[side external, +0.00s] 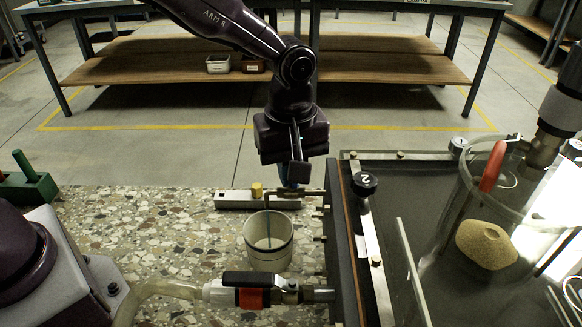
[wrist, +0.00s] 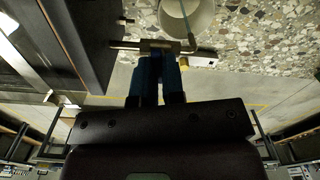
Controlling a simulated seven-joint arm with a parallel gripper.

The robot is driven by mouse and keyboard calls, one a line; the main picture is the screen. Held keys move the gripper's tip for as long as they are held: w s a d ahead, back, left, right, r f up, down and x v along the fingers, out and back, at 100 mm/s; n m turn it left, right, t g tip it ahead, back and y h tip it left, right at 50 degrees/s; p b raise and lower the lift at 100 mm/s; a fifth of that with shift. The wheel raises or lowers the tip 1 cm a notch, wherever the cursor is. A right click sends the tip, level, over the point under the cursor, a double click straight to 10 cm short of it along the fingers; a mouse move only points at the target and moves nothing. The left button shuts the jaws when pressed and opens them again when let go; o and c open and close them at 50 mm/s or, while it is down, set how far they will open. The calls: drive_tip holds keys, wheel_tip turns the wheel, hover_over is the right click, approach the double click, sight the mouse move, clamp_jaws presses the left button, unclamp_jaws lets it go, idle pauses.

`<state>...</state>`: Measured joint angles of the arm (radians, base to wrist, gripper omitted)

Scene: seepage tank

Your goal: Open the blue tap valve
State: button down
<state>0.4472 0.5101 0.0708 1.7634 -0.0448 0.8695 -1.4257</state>
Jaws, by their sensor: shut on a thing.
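The tap is a thin metal pipe (side external: 312,193) running left from the tank wall to a bent spout above a white cup (side external: 268,240). My gripper (side external: 290,184) points down at this pipe from behind, with blue showing at its tip. In the wrist view, the two blue fingers of my gripper (wrist: 158,58) are close together at the pipe (wrist: 128,45), shut on the blue tap valve. The valve handle itself is mostly hidden between the fingers, so its angle is unclear. A thin bluish line, perhaps water, runs from the spout into the cup (wrist: 205,18).
The dark tank (side external: 358,240) with a black knob marked 2 (side external: 364,184) stands right of the tap. A black-handled valve (side external: 255,280) with a hose is in front of the cup. A metal bar (side external: 235,199) lies behind it.

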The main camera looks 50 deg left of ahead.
drive_tip(key=shift+n, duration=1.9)
